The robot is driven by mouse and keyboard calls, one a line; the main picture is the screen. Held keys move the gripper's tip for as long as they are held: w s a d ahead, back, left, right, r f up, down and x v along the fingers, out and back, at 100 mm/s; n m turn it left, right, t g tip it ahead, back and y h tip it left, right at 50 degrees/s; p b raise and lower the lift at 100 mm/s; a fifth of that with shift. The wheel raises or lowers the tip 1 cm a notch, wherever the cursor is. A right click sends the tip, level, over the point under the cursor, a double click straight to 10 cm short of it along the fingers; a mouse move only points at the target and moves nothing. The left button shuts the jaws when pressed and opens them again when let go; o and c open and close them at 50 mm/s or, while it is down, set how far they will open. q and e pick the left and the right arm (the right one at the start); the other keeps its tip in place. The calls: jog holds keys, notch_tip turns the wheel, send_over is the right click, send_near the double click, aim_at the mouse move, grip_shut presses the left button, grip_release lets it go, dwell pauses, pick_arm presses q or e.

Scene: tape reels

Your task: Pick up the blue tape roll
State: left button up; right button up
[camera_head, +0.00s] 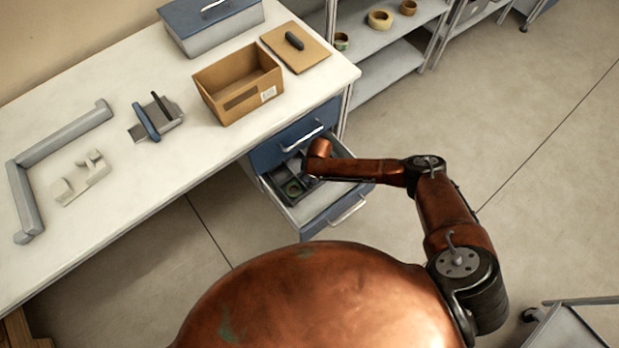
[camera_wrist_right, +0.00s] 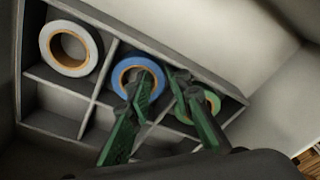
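The blue tape roll (camera_wrist_right: 137,61) lies in a compartment of a grey divided tray (camera_wrist_right: 62,126) in the right wrist view. My right gripper (camera_wrist_right: 162,77) is open over it. One green-padded finger overlaps the roll's hole, and the other is just past its right edge. I cannot tell whether they touch the roll. In the head view my right gripper (camera_head: 304,169) is down at the open drawer (camera_head: 323,203), and the blue roll cannot be made out there. My left gripper is not in view.
A white tape roll (camera_wrist_right: 69,48) and a green tape roll (camera_wrist_right: 212,101) lie in neighbouring compartments. More rolls (camera_head: 380,19) are on a shelf.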

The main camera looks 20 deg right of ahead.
jog(key=shift+c, duration=0.4)
grip_shut()
